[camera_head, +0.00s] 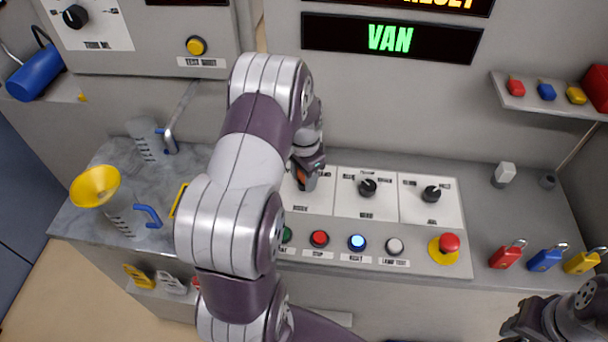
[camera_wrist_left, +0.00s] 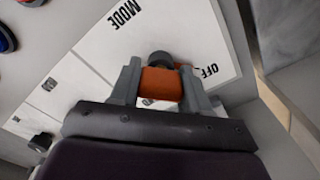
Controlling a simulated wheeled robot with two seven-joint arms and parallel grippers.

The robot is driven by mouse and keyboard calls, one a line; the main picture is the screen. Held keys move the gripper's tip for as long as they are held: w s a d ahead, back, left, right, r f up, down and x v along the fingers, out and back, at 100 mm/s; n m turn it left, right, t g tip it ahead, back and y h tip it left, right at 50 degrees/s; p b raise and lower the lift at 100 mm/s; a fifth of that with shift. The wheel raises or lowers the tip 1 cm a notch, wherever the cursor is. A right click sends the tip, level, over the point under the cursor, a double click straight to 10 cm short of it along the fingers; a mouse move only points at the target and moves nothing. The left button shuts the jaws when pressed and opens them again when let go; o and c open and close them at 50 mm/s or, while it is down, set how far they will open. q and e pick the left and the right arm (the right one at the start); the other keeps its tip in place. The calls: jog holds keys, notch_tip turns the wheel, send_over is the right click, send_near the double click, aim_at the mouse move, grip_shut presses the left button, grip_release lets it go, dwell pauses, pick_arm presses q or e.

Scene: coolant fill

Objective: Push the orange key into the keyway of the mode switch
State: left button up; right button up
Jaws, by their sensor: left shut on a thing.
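My left gripper (camera_head: 306,180) is over the leftmost switch plate of the console, mostly behind my own arm. In the left wrist view its two fingers (camera_wrist_left: 160,88) are shut on the orange key (camera_wrist_left: 160,84), one on each side. The key's orange also shows in the head view (camera_head: 301,177). Just beyond the key is the dark round mode switch (camera_wrist_left: 160,59), on a white plate (camera_wrist_left: 100,60) marked MODE and OFF. The key's front end is hidden, so I cannot tell whether it is in the keyway. My right gripper (camera_head: 520,322) is partly in view at the lower right.
Two more dark knobs (camera_head: 367,188) (camera_head: 432,194) stand to the right. Below are a lit blue button (camera_head: 357,242) and a red emergency button (camera_head: 449,243). Padlocks (camera_head: 506,254) are at right. A yellow funnel (camera_head: 95,186) sits on a jug at left.

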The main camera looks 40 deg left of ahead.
pick_arm(q)
jog(key=o, duration=1)
notch_tip(320, 180, up, 13)
jog(key=shift+f, duration=0.2)
